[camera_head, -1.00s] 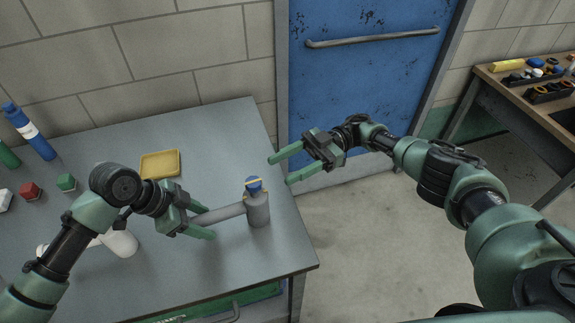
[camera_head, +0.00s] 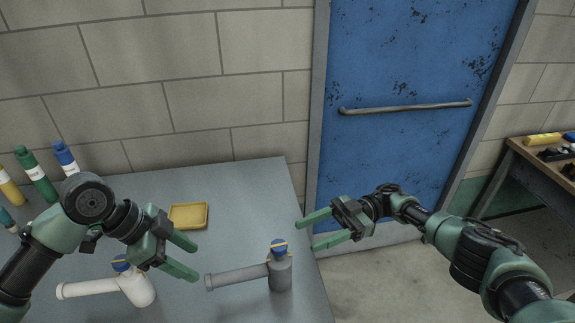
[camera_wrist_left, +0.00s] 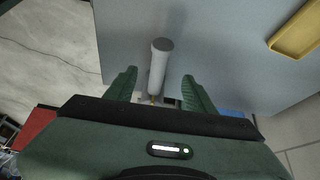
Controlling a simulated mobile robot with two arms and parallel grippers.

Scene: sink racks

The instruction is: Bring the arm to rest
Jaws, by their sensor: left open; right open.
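My left gripper (camera_head: 196,262) is over the grey table (camera_head: 250,210) in the head view. Its two green fingers are apart and hold nothing. It sits up and to the left of a grey pipe piece with a blue and yellow top (camera_head: 281,272), and up and right of a white pipe piece (camera_head: 135,288). In the left wrist view the open fingers (camera_wrist_left: 160,75) flank a pale grey tube (camera_wrist_left: 160,58) beyond them; I see no contact. My right gripper (camera_head: 306,235) is open and empty at the table's right edge, in front of the blue door (camera_head: 410,110).
A yellow tray (camera_head: 188,216) lies on the table behind the left gripper. Green (camera_head: 37,175), blue (camera_head: 66,157) and yellow bottles stand at the back left. A workbench (camera_head: 545,165) with tools is at the far right. Bare floor lies between table and workbench.

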